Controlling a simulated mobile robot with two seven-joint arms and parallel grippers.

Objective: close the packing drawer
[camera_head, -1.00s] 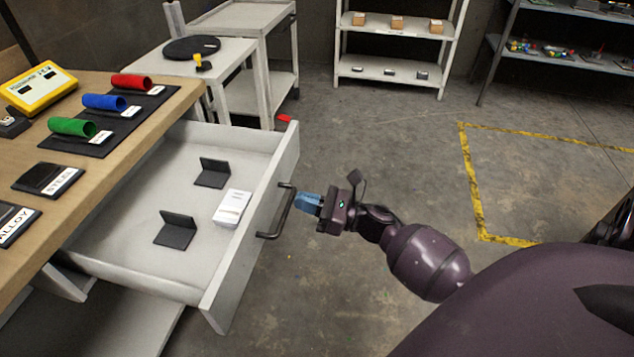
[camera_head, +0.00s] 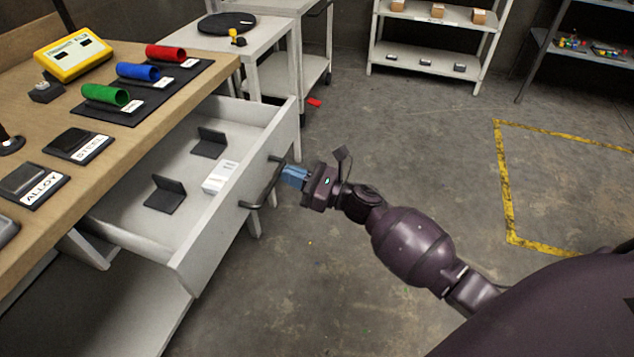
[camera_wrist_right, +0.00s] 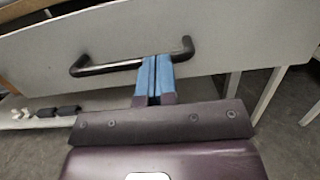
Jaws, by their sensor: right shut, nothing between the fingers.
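The packing drawer (camera_head: 222,222) is a light grey drawer under the wooden bench, pulled partly out. It holds two dark folded stands and a small white stack (camera_head: 220,178). Its dark bar handle (camera_head: 263,186) is on the front face; it also shows in the right wrist view (camera_wrist_right: 110,67). My right gripper (camera_head: 288,176) has blue fingertips pressed together with nothing between them. In the right wrist view its tips (camera_wrist_right: 155,62) overlap the right part of the handle, at or very close to it; contact is not certain. My left gripper is not in view.
The bench top (camera_head: 135,160) carries a yellow meter (camera_head: 73,58), coloured tubes and labelled blocks. A white table (camera_head: 262,35) stands behind the drawer, shelves (camera_head: 425,50) farther back. Floor to the right is clear, with a yellow-marked area (camera_head: 505,185).

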